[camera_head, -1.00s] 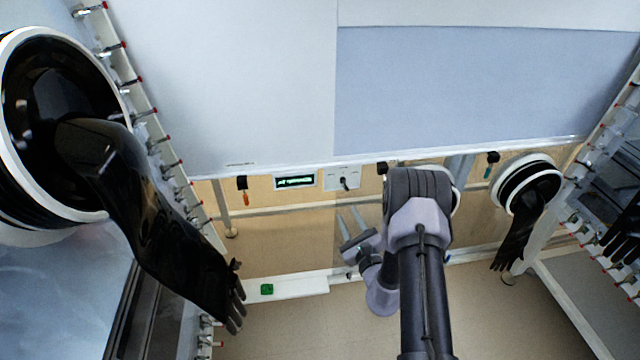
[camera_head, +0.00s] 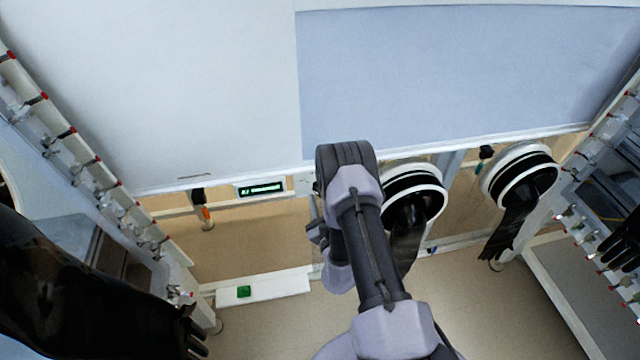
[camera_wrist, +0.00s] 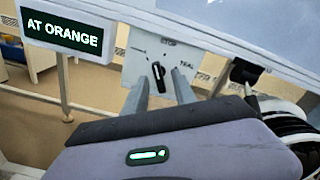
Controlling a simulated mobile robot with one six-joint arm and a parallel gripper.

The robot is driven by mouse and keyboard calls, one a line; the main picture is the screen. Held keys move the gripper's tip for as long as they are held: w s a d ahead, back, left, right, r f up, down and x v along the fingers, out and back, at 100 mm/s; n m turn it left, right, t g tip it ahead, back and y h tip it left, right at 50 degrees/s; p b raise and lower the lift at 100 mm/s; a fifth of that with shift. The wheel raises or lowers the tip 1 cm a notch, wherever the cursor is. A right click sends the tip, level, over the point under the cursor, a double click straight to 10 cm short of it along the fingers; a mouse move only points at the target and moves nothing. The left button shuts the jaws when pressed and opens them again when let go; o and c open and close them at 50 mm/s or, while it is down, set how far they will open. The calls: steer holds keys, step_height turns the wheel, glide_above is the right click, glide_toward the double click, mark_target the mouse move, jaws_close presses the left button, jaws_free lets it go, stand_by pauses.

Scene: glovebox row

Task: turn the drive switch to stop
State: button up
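The drive switch is a black knob (camera_wrist: 158,75) on a pale plate (camera_wrist: 136,66) in the wrist view. "STOP" is printed above it and "TEAL" at its right; the knob stands roughly upright, its exact setting unclear. The display (camera_wrist: 62,36) left of the plate reads "AT ORANGE"; it also shows lit green in the head view (camera_head: 262,188). My gripper (camera_wrist: 160,84) is open, its two grey fingers pointing at the plate, one on each side of the knob in the picture. Contact cannot be told. In the head view my arm hides the knob and most of the plate.
A black hanging tool (camera_wrist: 244,72) is right of the plate. Black gloves in white-rimmed ports hang at the right (camera_head: 413,195) and farther right (camera_head: 520,178); another glove (camera_head: 80,290) fills the lower left. A white ledge with a green button (camera_head: 244,291) lies below.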

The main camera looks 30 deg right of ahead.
steer(key=shift+w, duration=0.1)
steer(key=shift+c, duration=0.2)
jaws_close()
steer(key=shift+r+m, duration=0.1)
steer(key=shift+m, duration=2.8)
